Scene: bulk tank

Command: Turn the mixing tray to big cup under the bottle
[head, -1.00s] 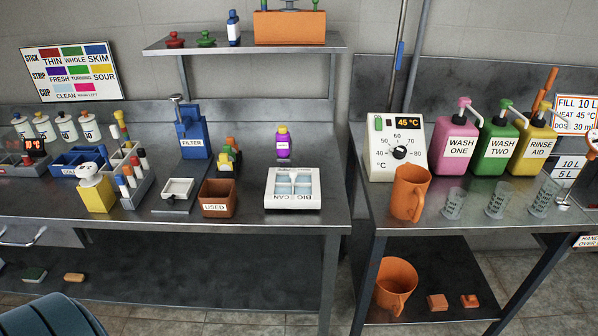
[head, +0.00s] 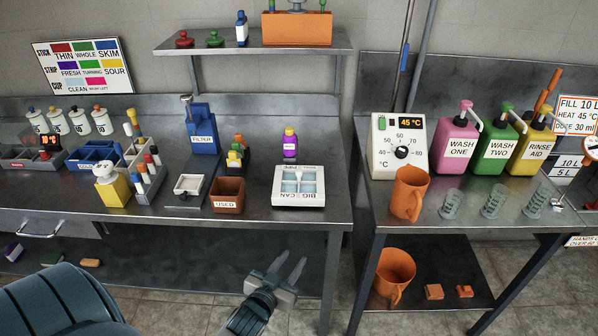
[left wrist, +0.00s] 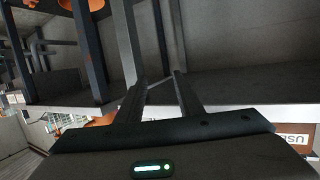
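The white tray (head: 298,204), apparently the mixing tray, lies near the front edge of the left bench. My right gripper is out of view.
A brown "USED" bin (head: 227,195) stands left of the tray, with a small white dish (head: 188,185) beyond it. The bench's front edge and leg (head: 328,270) are close to my left gripper. An orange jug (head: 408,194) stands on the right bench.

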